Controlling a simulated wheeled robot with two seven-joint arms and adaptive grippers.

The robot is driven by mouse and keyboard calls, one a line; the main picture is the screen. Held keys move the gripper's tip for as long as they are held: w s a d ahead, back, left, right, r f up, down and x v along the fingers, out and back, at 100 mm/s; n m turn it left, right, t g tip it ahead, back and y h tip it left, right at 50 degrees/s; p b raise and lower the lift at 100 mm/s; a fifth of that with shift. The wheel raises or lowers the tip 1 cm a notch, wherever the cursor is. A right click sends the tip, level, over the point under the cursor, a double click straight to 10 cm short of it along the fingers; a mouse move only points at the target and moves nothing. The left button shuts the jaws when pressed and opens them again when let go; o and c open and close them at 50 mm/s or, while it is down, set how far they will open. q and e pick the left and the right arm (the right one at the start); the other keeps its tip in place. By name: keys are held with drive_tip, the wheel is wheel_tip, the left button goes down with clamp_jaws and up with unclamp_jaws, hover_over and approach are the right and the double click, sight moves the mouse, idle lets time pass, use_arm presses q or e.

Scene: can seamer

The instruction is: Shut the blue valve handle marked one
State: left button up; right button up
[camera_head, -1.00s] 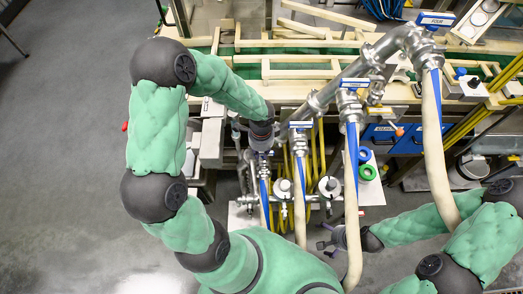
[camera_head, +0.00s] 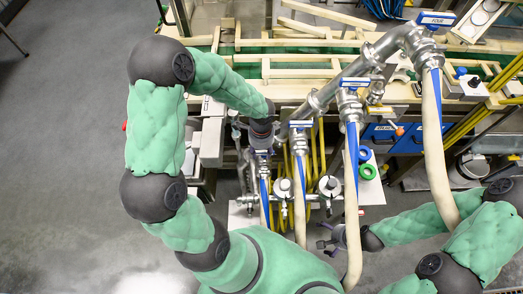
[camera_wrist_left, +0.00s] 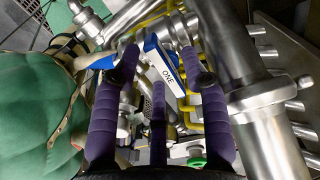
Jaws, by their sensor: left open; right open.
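The blue valve handle marked ONE (camera_wrist_left: 163,66) shows in the left wrist view, its white label reading ONE. It lies between the purple fingers of my left gripper (camera_wrist_left: 158,62), which is open around it. I cannot tell whether a finger touches it. In the head view, the handle (camera_head: 262,153) shows just below my left gripper (camera_head: 261,139), which is mostly hidden by its own wrist. My right gripper (camera_head: 326,237) is open and empty, low beside a hose and away from the handle.
Other blue handles stand to the right along the sloping steel pipe (camera_head: 325,93), including the one marked FOUR (camera_head: 437,18). Pale hoses (camera_head: 352,220) hang below the valves. In the left wrist view, a thick steel pipe (camera_wrist_left: 238,60) stands close to the right finger.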

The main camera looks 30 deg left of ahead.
sight(262, 153)
use_arm(q)
wheel_tip(262, 153, up, 11)
drive_tip(key=shift+r, duration=0.2)
idle(0.7)
